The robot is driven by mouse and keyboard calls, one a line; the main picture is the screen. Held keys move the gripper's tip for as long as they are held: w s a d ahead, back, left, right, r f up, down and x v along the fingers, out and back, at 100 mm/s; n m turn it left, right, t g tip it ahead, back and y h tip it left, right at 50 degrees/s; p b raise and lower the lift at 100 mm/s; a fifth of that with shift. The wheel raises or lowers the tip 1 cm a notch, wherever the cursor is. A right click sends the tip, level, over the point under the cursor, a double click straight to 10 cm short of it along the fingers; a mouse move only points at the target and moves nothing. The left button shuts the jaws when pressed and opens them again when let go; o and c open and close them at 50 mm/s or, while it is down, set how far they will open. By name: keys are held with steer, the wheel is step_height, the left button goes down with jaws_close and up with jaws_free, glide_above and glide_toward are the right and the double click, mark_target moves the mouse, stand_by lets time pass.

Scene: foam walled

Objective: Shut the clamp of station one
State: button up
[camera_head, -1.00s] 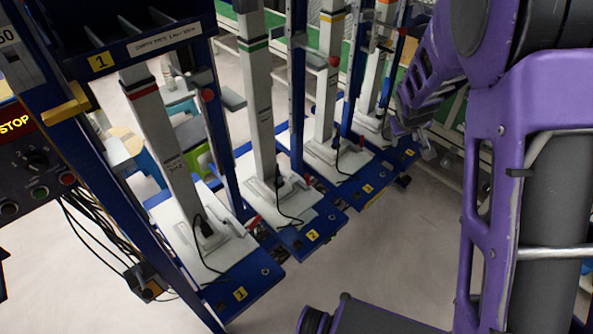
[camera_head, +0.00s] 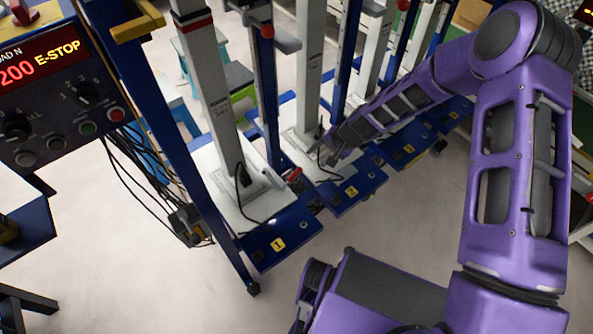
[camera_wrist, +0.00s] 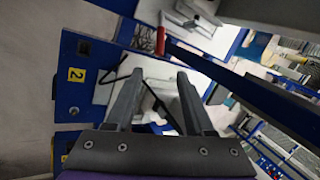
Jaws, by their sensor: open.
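Station one is a blue base with a yellow "1" label (camera_head: 277,244), a white plate and a tall pale column (camera_head: 215,95) with a red band. A red-tipped lever (camera_head: 293,174) shows at the right edge of its plate; it looks like the clamp handle, but I cannot tell whether it is open or shut. My gripper (camera_head: 333,155) is right of it, over station two's plate. In the wrist view my gripper (camera_wrist: 156,88) is open, with a black cable and white plate beyond its fingers. A red handle (camera_wrist: 161,40) shows ahead, beyond the fingertips.
Station two's yellow label (camera_head: 351,191) is just right of station one, with more stations behind. Blue uprights rise between the columns. A control box (camera_head: 60,95) with an E-STOP display and hanging cables is at left. The floor in front is clear.

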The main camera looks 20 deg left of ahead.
mark_target(300, 169)
steer(key=b+x, duration=0.2)
steer(key=x, duration=1.3)
steer(key=shift+f, duration=0.1)
steer(key=shift+c, duration=0.2)
jaws_close()
stand_by(0.5)
